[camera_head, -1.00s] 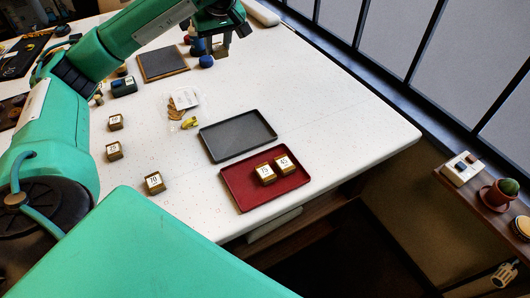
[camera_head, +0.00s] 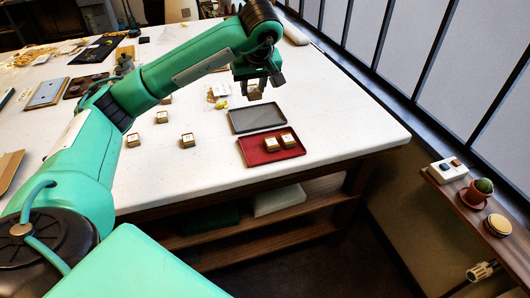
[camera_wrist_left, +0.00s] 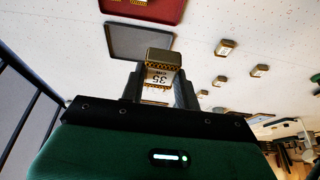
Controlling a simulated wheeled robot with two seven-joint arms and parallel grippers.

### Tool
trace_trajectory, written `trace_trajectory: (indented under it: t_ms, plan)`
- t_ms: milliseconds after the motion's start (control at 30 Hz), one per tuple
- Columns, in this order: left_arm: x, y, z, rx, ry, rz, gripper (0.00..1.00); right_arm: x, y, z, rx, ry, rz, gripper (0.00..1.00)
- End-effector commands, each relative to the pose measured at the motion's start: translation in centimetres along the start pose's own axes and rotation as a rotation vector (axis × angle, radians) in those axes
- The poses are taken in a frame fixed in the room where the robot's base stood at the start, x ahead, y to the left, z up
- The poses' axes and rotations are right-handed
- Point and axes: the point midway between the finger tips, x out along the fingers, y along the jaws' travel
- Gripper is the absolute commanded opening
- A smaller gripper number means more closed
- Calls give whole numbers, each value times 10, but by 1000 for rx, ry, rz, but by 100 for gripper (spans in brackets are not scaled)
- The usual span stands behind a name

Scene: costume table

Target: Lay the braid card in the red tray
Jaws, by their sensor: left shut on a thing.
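My left gripper (camera_head: 258,84) is shut on a braid card (camera_head: 255,95), a small gold-brown block with a white label. In the left wrist view the label on this card (camera_wrist_left: 158,76) reads 35, upside down. The gripper holds it at the far side of the grey tray, short of the red tray. Part of the red tray (camera_wrist_left: 150,10) shows at the top of the left wrist view. My right gripper is not in view.
A grey tray (camera_head: 257,119) lies empty just behind the red tray. Several other labelled cards, such as one (camera_head: 188,140), stand on the table (camera_head: 205,170) to the left. A small yellow thing (camera_head: 221,104) lies left of the gripper. The window wall is at the right.

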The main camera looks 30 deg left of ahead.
Motion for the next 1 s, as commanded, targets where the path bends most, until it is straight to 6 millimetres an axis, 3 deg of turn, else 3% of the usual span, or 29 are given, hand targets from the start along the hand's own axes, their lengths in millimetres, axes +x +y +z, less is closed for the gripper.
trace_trajectory:
  t_ms: [233,700,1000]
  plan:
    - [35,0,16,3,-4,-4,10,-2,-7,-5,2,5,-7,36]
    - [128,-1,54,1,-3,-3,10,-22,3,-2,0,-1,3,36]
    - [151,0,63,0,-1,-1,10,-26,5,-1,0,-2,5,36]
